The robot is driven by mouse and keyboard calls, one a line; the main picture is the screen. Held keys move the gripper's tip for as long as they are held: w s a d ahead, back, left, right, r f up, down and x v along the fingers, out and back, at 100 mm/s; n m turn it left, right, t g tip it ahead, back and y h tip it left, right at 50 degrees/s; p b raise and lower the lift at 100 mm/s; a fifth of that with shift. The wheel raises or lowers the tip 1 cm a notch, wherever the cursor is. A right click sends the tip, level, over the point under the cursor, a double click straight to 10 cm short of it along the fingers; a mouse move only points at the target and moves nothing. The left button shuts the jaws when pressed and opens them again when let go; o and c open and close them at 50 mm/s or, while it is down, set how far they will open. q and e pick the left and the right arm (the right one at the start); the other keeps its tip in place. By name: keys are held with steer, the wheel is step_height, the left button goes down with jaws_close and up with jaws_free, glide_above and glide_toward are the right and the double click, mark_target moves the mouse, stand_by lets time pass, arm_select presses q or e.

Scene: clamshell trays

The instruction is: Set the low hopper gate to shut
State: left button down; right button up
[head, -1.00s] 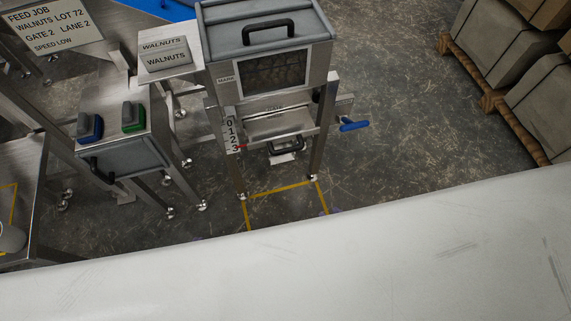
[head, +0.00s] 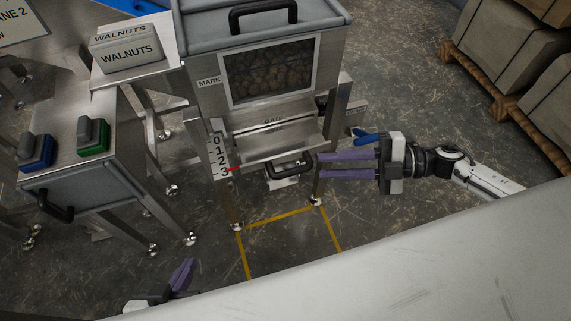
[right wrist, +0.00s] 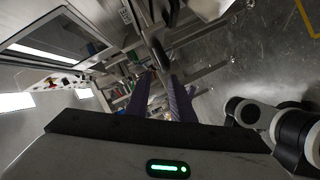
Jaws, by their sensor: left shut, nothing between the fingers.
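The steel hopper (head: 205,105) stands at the centre of the head view, with walnuts behind its window. Below is the gate (head: 275,142) with a black bar handle (head: 291,171). A scale (head: 220,152) marked 0 to 3 is at its left; the red pointer (head: 233,169) sits close to 3. My right gripper (head: 320,166) is open and empty, its purple fingers pointing left just right of the handle. In the right wrist view a black handle (right wrist: 159,55) shows ahead of the fingers. My left gripper (head: 189,264) is shut and empty, low in the head view.
A blue lever (head: 366,136) is behind my right gripper, partly hidden. Boxes on a pallet (head: 478,73) stand at right. Floor inside the yellow lines is clear.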

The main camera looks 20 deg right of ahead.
mark_target(292, 172)
steer(key=shift+n+g, duration=0.4)
steer(key=x, duration=0.9)
steer(key=shift+a+f, duration=0.2)
steer(key=shift+f, duration=0.2)
jaws_close()
steer(key=shift+b, duration=0.3)
